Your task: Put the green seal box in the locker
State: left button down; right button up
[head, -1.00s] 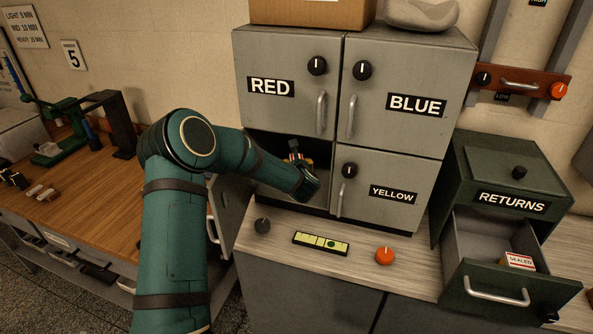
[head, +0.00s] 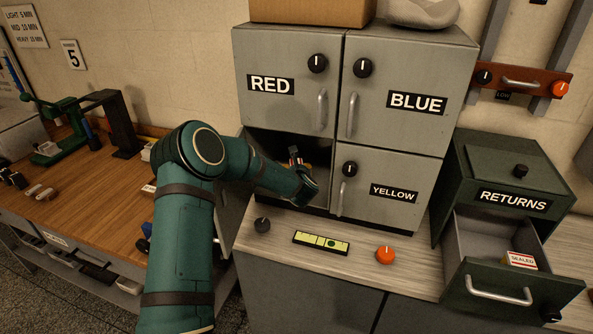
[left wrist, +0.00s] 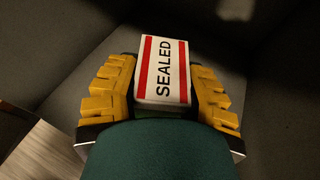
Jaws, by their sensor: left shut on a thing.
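The grey locker (head: 395,135) has doors marked RED, BLUE and YELLOW, all shut. Its lower-left compartment (head: 262,143) is open, with the door (head: 230,205) swung out to the left. My left gripper (head: 306,168) reaches into this compartment. In the left wrist view its yellow fingers (left wrist: 163,90) are shut on the seal box (left wrist: 163,70). The box has a white top with red stripes and the word SEALED, and a bit of green shows below. Grey compartment walls surround it. Whether the box touches the floor, I cannot tell. My right gripper is not in view.
A counter (head: 285,236) with a dark knob, a green-yellow gauge (head: 321,243) and an orange knob (head: 385,254) lies in front of the locker. The RETURNS drawer (head: 495,295) stands open at right, holding another SEALED box (head: 520,261). A wooden workbench (head: 75,195) is at left.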

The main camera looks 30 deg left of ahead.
pick_arm(q)
jog(key=c, duration=0.6)
grip_release()
jog(key=shift+r+p, duration=0.15)
jog(key=shift+p, duration=0.2)
jog(key=v, duration=1.2)
